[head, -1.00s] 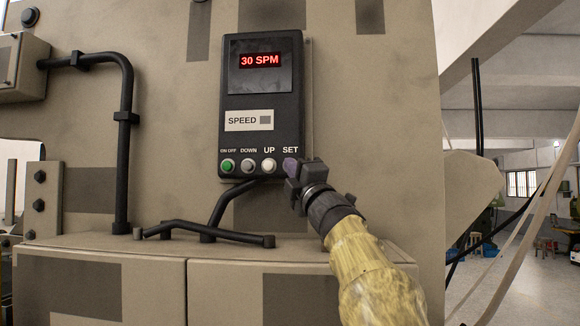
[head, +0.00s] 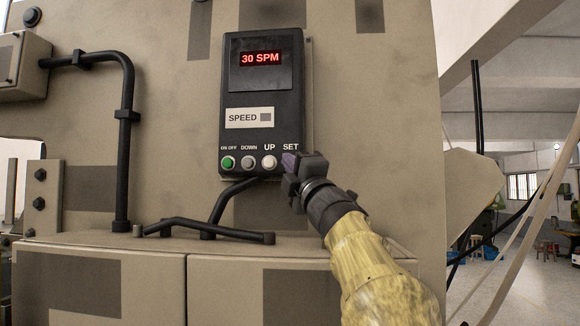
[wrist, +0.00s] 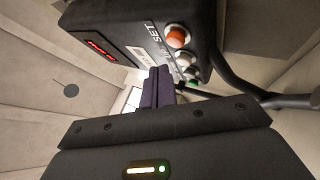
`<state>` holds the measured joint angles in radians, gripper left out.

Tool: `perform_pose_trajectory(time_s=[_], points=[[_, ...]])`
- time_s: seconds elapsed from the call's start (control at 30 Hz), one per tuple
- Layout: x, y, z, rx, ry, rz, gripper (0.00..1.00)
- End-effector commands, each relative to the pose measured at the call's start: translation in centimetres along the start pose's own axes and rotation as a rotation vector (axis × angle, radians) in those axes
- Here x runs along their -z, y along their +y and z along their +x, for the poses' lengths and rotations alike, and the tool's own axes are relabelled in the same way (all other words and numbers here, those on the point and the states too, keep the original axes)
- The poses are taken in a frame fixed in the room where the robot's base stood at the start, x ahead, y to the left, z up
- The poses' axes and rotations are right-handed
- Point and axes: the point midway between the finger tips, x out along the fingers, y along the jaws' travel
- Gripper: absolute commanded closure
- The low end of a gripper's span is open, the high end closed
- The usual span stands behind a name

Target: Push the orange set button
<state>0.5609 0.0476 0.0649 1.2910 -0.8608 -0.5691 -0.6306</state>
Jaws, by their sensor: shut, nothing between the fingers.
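The black control box (head: 263,90) is fixed to the beige machine wall, with a red "30 SPM" display (head: 261,58). Its bottom row holds a green button (head: 228,162), a grey DOWN button (head: 248,162) and a white UP button (head: 269,162). The orange set button (wrist: 178,37) shows in the wrist view under the "SET" label; in the head view my gripper hides it. My gripper (head: 289,160) is shut and empty, its purple-dark fingertips in front of the box's lower right corner. In the wrist view the fingertips (wrist: 158,82) appear beside the orange button; contact cannot be told.
A black pipe (head: 124,150) runs down the wall at left. A bent black bar (head: 205,231) sticks out below the box, above the cabinet ledge (head: 120,241). Pale straps hang at the far right, before an open hall.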

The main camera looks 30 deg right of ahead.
Motion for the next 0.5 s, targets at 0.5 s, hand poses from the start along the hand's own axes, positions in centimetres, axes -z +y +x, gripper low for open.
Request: perform_pose_trajectory(time_s=[0.5], points=[[1.5, 1.7, -2.5, 0.001, -0.004, -0.001, 1.00]])
